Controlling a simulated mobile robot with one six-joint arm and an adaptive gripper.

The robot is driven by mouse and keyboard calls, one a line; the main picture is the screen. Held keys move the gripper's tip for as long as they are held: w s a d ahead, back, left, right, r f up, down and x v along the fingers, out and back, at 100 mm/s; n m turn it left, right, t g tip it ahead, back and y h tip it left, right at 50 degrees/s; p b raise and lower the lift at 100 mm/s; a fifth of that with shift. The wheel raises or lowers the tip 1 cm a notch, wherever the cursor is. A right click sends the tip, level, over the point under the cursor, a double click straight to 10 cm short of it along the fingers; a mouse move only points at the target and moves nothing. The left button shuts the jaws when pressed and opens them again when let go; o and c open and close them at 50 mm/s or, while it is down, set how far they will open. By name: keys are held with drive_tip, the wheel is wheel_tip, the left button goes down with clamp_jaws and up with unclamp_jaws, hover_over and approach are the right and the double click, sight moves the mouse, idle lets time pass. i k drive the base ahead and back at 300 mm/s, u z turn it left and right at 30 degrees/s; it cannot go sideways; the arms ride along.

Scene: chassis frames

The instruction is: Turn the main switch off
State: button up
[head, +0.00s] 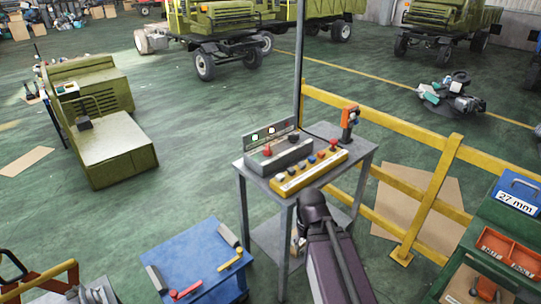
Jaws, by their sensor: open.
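A grey metal table (233,160) stands in the middle of the head view with control boxes on top. A grey control box (285,157) with a red knob (267,150) sits at its back left. Behind that is an upright panel (283,128) with green and white lights. In front is a yellow control box (320,170) with several coloured buttons and a red-topped control (333,143) near its right end. Which control is the main switch, and its position, I cannot tell. My dark arm rises from the bottom to the table's front edge; its gripper fingers are not visible.
An orange-topped device (349,115) stands at the table's back right. A yellow railing (440,185) runs behind and right. A blue cart (195,256) with tools is front left, a green cart (487,215) at right. Open floor lies left of the table.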

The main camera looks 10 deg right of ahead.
sight(267, 152)
drive_tip(key=k, duration=0.25)
drive_tip(key=u, duration=0.35)
drive_tip(key=i, duration=1.25)
drive_tip(key=z, duration=0.4)
